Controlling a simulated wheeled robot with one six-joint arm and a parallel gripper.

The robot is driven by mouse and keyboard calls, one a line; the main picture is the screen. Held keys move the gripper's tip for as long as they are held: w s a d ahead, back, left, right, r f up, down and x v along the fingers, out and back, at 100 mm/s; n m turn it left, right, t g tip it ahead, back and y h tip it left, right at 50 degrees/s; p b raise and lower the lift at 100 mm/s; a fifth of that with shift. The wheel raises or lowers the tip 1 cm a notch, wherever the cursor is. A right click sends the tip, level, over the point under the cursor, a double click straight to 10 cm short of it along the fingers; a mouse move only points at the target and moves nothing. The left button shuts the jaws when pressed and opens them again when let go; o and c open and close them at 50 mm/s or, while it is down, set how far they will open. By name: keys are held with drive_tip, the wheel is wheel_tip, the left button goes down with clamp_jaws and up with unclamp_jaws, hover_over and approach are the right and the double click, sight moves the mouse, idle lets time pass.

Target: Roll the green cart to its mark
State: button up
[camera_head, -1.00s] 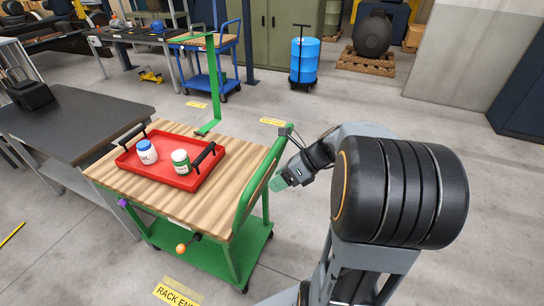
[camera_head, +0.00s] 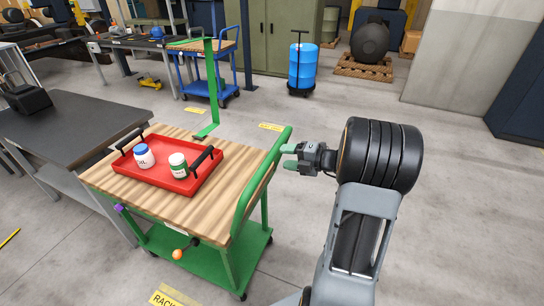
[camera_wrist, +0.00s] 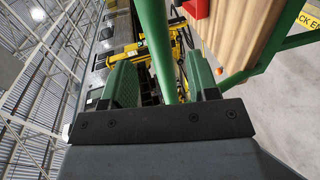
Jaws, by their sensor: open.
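The green cart with a wooden top (camera_head: 215,212) stands upright in the head view, left of my arm. Its green handle (camera_head: 262,180) rises along the right end; it also shows in the wrist view (camera_wrist: 158,40). My gripper (camera_head: 288,157) is at the handle's right side, in the upper part of its length. In the wrist view, my open gripper (camera_wrist: 158,62) has the handle bar running between its two green fingers; contact cannot be told. A yellow "RACK END" floor label (camera_head: 175,297) lies at the cart's near side, partly cut off. Another yellow floor label (camera_head: 270,127) lies behind the handle.
A dark table (camera_head: 60,135) stands close at left. A blue cart (camera_head: 207,80) and blue drum (camera_head: 303,65) stand behind. Floor at right is clear.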

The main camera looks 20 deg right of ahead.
sight(272, 155)
drive_tip(key=shift+x, duration=2.9)
clamp_jaws()
